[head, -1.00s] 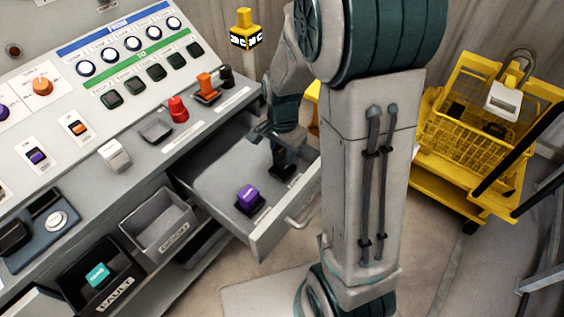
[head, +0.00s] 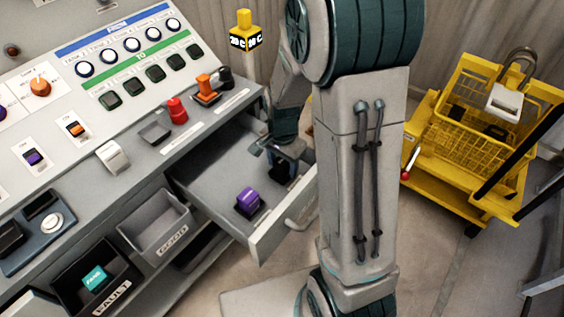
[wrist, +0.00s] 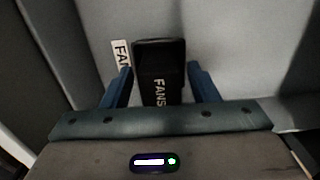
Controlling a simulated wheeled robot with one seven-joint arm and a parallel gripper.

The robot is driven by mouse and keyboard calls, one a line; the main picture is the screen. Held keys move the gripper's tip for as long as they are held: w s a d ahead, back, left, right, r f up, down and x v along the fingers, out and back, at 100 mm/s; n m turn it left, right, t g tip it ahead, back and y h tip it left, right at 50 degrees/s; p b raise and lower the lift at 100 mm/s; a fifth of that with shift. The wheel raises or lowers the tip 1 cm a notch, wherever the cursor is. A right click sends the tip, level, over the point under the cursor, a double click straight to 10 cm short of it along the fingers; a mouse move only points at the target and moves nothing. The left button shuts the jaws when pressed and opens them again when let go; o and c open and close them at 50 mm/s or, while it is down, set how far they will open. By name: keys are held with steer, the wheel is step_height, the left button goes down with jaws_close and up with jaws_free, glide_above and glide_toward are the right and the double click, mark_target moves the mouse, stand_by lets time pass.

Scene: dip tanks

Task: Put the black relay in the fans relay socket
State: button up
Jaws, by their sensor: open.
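A black relay (wrist: 160,65) with white FANS lettering stands between the two blue fingers of my gripper (wrist: 161,84) in the wrist view. The fingers are open, one on each side and very close to it. In the head view my gripper (head: 276,150) is low inside the open drawer (head: 215,180), and the relay shows as a dark shape (head: 281,173) under it, partly hidden. A white label (wrist: 121,54), partly covered, reads FAN beside the relay. The fans socket itself is not visible, and I cannot tell whether the relay is seated in it.
A purple relay (head: 248,199) stands on a black base in the drawer. A GOOD bin (head: 158,220) looks empty; a FAULT bin (head: 75,262) holds a teal relay (head: 94,278). The control panel (head: 60,110) rises at left. A yellow cart (head: 470,130) stands right.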

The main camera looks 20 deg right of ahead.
mark_target(282, 160)
step_height(282, 160, up, 11)
steer(key=p, duration=0.3)
steer(key=s+r+n+t, duration=0.1)
steer(key=s+r+n, duration=0.2)
steer(key=s+n, duration=0.2)
steer(key=s+r+n, duration=0.3)
steer(key=s+n, duration=0.2)
steer(key=s, duration=0.3)
steer(key=shift+s+d+n+t, duration=0.15)
steer(key=shift+s+n+t, duration=0.25)
